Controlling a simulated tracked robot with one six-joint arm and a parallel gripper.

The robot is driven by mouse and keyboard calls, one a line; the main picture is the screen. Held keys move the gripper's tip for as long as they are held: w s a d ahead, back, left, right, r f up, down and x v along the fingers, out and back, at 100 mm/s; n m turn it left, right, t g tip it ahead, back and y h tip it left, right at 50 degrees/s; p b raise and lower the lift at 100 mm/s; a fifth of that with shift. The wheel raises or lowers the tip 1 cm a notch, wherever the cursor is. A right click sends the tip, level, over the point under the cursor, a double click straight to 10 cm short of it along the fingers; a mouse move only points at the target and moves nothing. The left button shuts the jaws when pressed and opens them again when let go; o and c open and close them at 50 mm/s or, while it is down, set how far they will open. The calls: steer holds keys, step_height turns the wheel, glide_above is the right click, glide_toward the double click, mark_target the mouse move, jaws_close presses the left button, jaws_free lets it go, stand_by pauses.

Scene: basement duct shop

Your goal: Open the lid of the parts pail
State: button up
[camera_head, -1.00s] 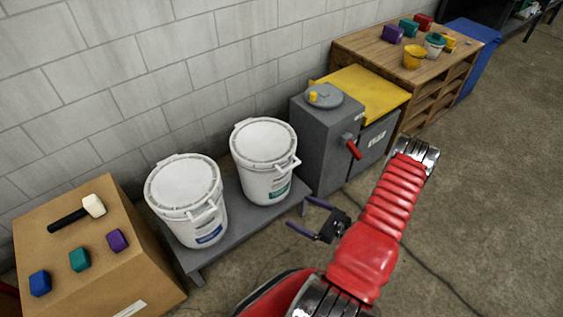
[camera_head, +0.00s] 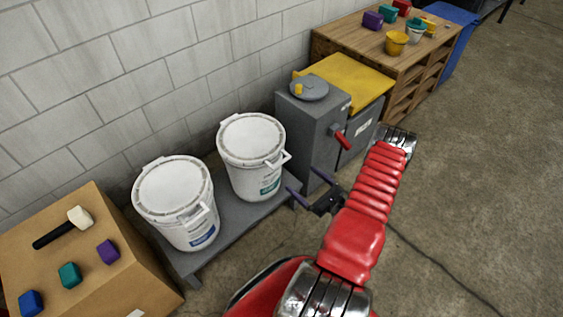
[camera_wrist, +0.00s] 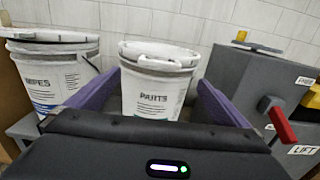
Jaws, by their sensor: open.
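The parts pail (camera_head: 250,180) is white with a teal label and stands on a low grey platform. In the wrist view the pail (camera_wrist: 152,98) reads PARTS and appears between my two purple fingers. Its white lid (camera_head: 251,137) lies flat and closed on the rim; the lid edge (camera_wrist: 160,53) also shows in the wrist view. A white tab or handle (camera_head: 279,160) sticks out at the lid's front right. My gripper (camera_head: 301,181) is open and empty, in front and to the right of the pail, below lid height. I see no contact.
A second white pail (camera_head: 190,225), marked WIPES in the wrist view (camera_wrist: 60,85), stands left on the platform (camera_head: 232,215). A grey cabinet (camera_head: 310,130) with a red lever (camera_head: 342,140) stands close right. A cardboard box (camera_head: 130,285) is at left. Open floor (camera_head: 480,200) lies right.

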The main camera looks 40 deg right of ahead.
mark_target(282, 161)
steer(key=w, duration=1.3)
steer(key=shift+w+a, duration=0.2)
steer(key=shift+w, duration=0.1)
steer(key=c, duration=1.5)
steer(key=shift+d, duration=0.2)
steer(key=shift+r, duration=0.15)
